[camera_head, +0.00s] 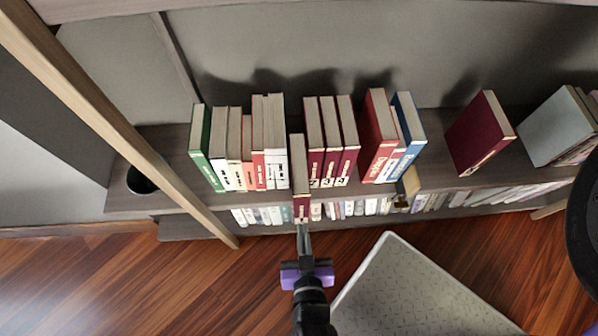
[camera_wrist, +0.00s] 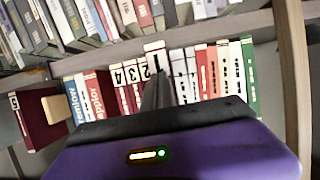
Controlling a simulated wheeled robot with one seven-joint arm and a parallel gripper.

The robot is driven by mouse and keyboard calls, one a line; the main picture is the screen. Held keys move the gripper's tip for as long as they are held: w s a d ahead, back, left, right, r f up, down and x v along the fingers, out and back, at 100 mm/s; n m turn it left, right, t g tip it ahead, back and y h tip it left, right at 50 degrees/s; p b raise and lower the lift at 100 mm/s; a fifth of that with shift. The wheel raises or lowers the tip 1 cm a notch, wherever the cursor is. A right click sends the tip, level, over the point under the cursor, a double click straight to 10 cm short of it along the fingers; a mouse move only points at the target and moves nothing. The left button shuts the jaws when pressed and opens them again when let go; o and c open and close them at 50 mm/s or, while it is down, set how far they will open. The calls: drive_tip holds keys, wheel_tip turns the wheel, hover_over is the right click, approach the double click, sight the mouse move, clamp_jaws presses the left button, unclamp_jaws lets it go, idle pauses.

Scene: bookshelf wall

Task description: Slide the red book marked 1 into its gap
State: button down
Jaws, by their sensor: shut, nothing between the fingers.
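The red book marked 1 (camera_head: 300,165) stands upright between the pale books on its left and several dark red books (camera_head: 330,140) on its right. Its spine sticks out in front of their spines, past the shelf's front edge. My gripper (camera_head: 303,230) is shut and empty, its tips at or very near the lower part of that spine; I cannot tell whether they touch. In the wrist view the closed fingers (camera_wrist: 158,85) point at the book marked 1 (camera_wrist: 155,58) and hide part of its spine. The gap's depth behind the book is hidden.
The row on the shelf (camera_head: 160,150) has a green book (camera_head: 202,145) at left and a blue book (camera_head: 408,130) at right. A wooden block (camera_head: 411,181) and a separate dark red book (camera_head: 480,130) stand farther right. A lower shelf holds more books.

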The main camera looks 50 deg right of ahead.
sight(302, 216)
drive_tip(key=shift+w+d+p, duration=0.9)
drive_tip(key=shift+w+d, duration=1.45)
drive_tip(key=shift+d, duration=0.05)
drive_tip(key=shift+w+d+p, duration=0.4)
drive_tip(key=shift+w+d, duration=1.25)
drive_tip(key=shift+w, duration=0.05)
drive_tip(key=shift+s+a+p, duration=0.35)
drive_tip(key=shift+s+a, duration=1.1)
drive_tip(key=p+v, duration=0.1)
drive_tip(key=v, duration=0.6)
drive_tip(key=shift+s+a+r, duration=0.15)
drive_tip(key=shift+s+a, duration=0.05)
drive_tip(key=shift+s, duration=0.05)
drive_tip(key=shift+a, duration=0.1)
